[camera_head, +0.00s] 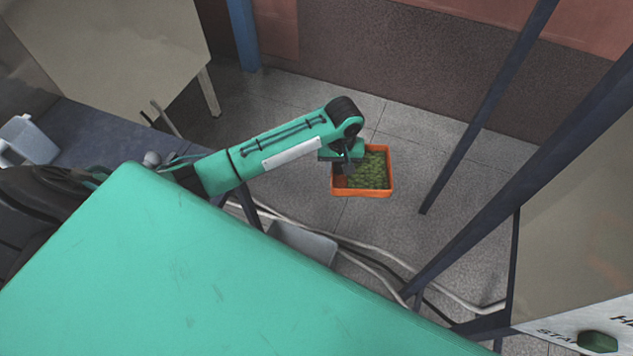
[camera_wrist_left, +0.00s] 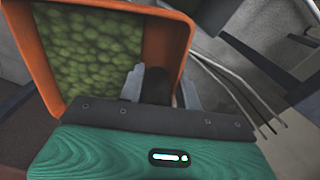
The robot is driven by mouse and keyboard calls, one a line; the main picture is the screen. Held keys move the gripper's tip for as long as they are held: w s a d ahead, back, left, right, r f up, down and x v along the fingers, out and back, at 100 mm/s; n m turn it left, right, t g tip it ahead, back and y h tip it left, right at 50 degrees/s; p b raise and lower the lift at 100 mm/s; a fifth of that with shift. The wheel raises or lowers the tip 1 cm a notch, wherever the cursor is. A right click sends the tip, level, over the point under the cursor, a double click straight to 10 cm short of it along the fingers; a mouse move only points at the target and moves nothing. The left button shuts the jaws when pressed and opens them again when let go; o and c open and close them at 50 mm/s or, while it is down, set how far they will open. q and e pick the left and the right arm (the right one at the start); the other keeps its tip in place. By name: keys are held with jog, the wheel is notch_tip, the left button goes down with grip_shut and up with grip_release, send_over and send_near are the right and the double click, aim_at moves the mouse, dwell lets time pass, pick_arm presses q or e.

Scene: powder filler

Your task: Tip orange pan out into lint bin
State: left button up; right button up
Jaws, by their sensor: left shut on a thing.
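The orange pan (camera_head: 363,194) is a square, shallow tray with green lumpy contents (camera_head: 371,172) in it. My left gripper (camera_head: 347,166) is shut on the left side of the pan and holds it out over the floor. In the left wrist view the pan (camera_wrist_left: 181,45) is close, and the gripper's fingers (camera_wrist_left: 160,88) close on its near wall. The pan looks roughly level in the head view, with the green contents inside. I cannot make out a thing that is surely the lint bin. My right gripper is not in view.
A grey box-like object (camera_head: 303,243) sits low beside white cables (camera_head: 375,262), partly hidden by my green body. Dark slanted posts (camera_head: 490,105) stand right of the pan. A grey container (camera_head: 30,140) stands at far left. Tiled floor (camera_head: 420,140) is open around the pan.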

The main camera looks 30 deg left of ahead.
pick_arm(q)
notch_tip(320, 180, down, 20)
jog(key=s+r+n+p, duration=0.1)
jog(key=s+n+p, duration=0.25)
jog(key=n, duration=1.25)
jog(key=s+d+f+n+p, duration=0.25)
jog(key=s+f+n, duration=0.25)
jog(key=s+f, duration=0.3)
jog(key=s+d+f+n+p, duration=0.1)
jog(key=s+d+f+n, duration=0.4)
jog(key=s, duration=0.6)
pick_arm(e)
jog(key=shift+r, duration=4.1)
pick_arm(q)
jog(key=w+a+r+g+h+b, duration=0.3)
jog(key=a+r+g+h+b, duration=0.2)
jog(key=a+r+h, duration=0.3)
jog(key=shift+w+a+r+h+b, duration=0.25)
jog(key=shift+r+h+b, duration=0.5)
jog(key=shift+h, duration=1.15)
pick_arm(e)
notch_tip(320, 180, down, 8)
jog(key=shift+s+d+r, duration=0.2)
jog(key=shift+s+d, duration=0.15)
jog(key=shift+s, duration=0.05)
